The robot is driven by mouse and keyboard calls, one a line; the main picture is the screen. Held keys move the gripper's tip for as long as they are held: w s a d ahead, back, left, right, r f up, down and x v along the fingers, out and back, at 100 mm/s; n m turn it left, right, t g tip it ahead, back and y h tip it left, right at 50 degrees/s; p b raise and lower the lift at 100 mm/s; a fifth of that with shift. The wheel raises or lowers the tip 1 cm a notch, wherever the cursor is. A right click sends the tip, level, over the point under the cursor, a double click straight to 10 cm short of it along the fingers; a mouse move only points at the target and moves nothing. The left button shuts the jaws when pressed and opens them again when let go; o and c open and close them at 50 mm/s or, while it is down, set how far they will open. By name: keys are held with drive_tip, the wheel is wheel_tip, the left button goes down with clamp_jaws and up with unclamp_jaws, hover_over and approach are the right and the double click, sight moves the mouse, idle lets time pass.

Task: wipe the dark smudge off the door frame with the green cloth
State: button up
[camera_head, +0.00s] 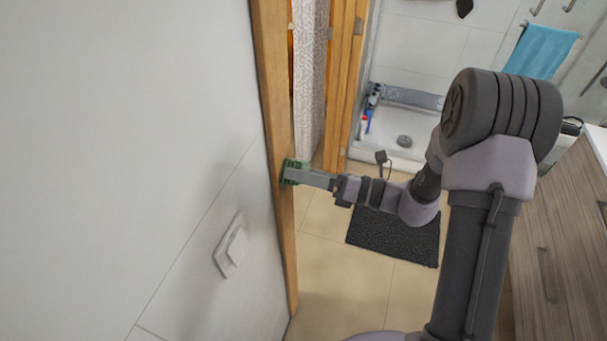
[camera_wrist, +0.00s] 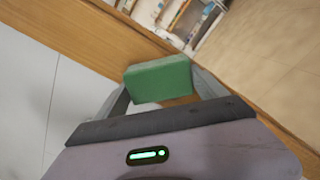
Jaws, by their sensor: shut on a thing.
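My gripper (camera_head: 308,177) is shut on the green cloth (camera_head: 290,171) and holds it against, or very close to, the wooden door frame (camera_head: 274,110). In the wrist view the cloth (camera_wrist: 160,81) is a green block between my two fingers, in front of the wooden door frame (camera_wrist: 90,28). Whether it presses on the wood I cannot tell for sure. I see no dark smudge on the visible wood; any part behind the cloth is hidden.
A white wall with a light switch (camera_head: 232,246) is left of the frame. Beyond the doorway are a dark mat (camera_head: 395,235), a shower tray (camera_head: 400,146) with bottles, and a blue towel (camera_head: 541,51). A wooden cabinet (camera_head: 560,240) stands at the right.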

sight(297, 188)
drive_tip(key=shift+s+a, duration=0.25)
drive_tip(key=shift+s, duration=0.35)
drive_tip(key=shift+s+a, duration=0.2)
drive_tip(key=shift+s, duration=0.45)
drive_tip(key=shift+s+a, duration=0.25)
drive_tip(key=shift+s, duration=0.35)
drive_tip(key=shift+r+p, duration=0.95)
drive_tip(key=shift+r, duration=0.05)
drive_tip(key=shift+w+d+f, duration=0.1)
drive_tip(key=shift+w+d, duration=0.2)
drive_tip(key=shift+w, duration=0.3)
drive_tip(key=shift+w+d, duration=0.25)
drive_tip(key=shift+w, duration=0.4)
drive_tip(key=shift+w+d+f, duration=0.1)
drive_tip(key=shift+w+d, duration=0.2)
drive_tip(key=shift+w, duration=0.3)
drive_tip(key=shift+s, duration=0.1)
drive_tip(key=v, duration=0.8)
drive_tip(key=shift+r, duration=0.1)
